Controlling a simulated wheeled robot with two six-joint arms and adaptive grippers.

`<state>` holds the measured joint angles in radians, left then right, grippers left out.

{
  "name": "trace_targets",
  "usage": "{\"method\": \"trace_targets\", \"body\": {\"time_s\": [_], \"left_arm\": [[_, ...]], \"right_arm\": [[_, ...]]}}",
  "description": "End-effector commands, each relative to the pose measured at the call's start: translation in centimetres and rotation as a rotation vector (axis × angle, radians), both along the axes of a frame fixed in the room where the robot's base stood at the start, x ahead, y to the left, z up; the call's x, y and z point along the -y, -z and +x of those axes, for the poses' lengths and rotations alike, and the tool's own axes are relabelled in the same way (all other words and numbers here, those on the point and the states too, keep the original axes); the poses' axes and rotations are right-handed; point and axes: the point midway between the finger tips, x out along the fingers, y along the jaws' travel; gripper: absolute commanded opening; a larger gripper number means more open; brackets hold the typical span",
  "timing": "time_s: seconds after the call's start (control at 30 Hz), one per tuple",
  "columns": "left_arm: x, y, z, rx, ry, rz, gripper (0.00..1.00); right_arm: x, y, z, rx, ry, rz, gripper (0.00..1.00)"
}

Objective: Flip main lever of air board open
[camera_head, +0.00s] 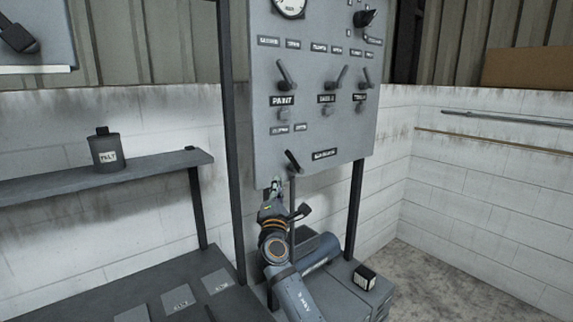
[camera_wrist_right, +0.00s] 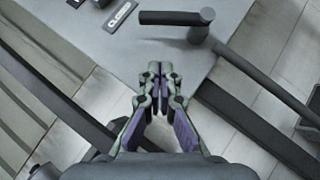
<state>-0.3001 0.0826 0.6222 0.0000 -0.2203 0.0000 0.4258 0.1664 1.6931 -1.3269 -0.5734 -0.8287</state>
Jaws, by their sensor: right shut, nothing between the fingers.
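The grey air board (camera_head: 315,90) stands upright in the head view. Near its bottom edge a dark lever (camera_head: 293,161) sits tilted, its upper end leaning left, with a label plate to its right too small to read. In the right wrist view the dark lever (camera_wrist_right: 172,17) lies near the top, ahead of the fingers. My right gripper (camera_head: 276,183) is just below the board's lower edge, below and left of the lever. In the right wrist view my right gripper (camera_wrist_right: 158,70) has its fingertips together, empty and apart from the lever. My left gripper is not seen.
Three smaller levers (camera_head: 286,74) sit higher on the board. A label reading CLOSED (camera_wrist_right: 119,16) is beside the lever. A pipe (camera_wrist_right: 265,85) runs from the lever. Dark posts (camera_head: 232,140) flank the board. A shelf (camera_head: 110,176) with a canister (camera_head: 107,150) is left.

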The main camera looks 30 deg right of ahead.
Motion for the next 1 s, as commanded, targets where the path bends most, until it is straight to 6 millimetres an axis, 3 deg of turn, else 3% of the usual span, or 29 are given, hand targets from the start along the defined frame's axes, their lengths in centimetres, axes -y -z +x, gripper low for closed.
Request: {"method": "trace_targets", "body": {"time_s": [0.13, 0.4, 1.0], "left_arm": [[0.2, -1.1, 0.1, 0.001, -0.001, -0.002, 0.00], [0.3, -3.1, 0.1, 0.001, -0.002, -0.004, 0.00], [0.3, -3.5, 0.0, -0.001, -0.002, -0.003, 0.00]], "right_arm": [[1.7, -1.7, 2.3, 0.000, 0.001, -0.001, 0.00], [4.5, -3.5, 2.5, 0.000, 0.000, 0.000, 0.00], [4.8, -3.8, 3.0, -0.002, -0.001, 0.043, 0.00]]}}
